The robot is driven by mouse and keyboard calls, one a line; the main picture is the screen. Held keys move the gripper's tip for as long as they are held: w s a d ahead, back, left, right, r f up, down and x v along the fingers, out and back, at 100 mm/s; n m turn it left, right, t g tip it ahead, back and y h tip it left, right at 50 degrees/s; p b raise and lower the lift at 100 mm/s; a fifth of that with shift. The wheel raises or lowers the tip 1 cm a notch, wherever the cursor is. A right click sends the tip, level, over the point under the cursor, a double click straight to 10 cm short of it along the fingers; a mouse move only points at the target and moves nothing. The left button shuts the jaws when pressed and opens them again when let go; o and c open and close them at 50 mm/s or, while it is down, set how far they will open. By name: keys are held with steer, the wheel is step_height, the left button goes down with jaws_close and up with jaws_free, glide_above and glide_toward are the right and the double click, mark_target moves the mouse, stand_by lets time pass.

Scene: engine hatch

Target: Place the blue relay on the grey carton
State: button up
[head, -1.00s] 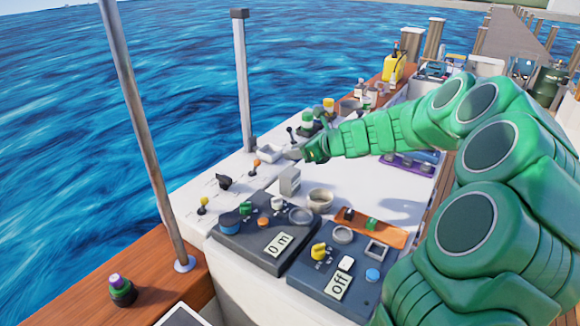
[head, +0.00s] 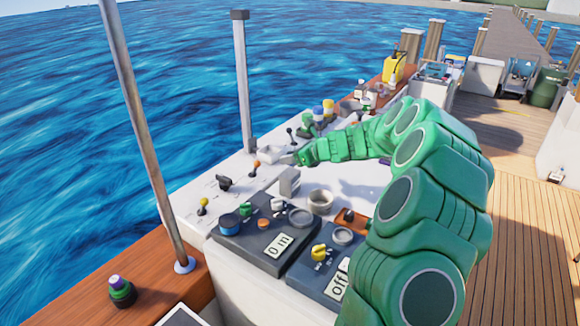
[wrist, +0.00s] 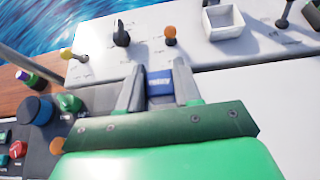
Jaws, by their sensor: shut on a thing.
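My gripper (wrist: 158,90) is shut on the blue relay (wrist: 159,81), whose light lettering faces the wrist camera. In the head view my gripper (head: 290,159) is over the white console, and I cannot make out the relay there. A small light grey box, apparently the grey carton (head: 289,181), stands on the console just below my gripper in the picture. The relay is apart from the carton in height as far as I can tell, but the gap is unclear.
Orange (head: 255,167), black (head: 223,182) and yellow (head: 203,205) levers stand along the console's left side. A white square tray (head: 268,153) is behind them. A round grey cup (head: 320,200) stands right of the carton. A dark control panel (head: 255,245) lies in front.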

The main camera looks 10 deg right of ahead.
mark_target(290, 173)
steer(key=shift+w+f, duration=0.45)
steer(key=shift+f, duration=1.55)
steer(key=shift+f, duration=0.1)
steer(key=o, duration=1)
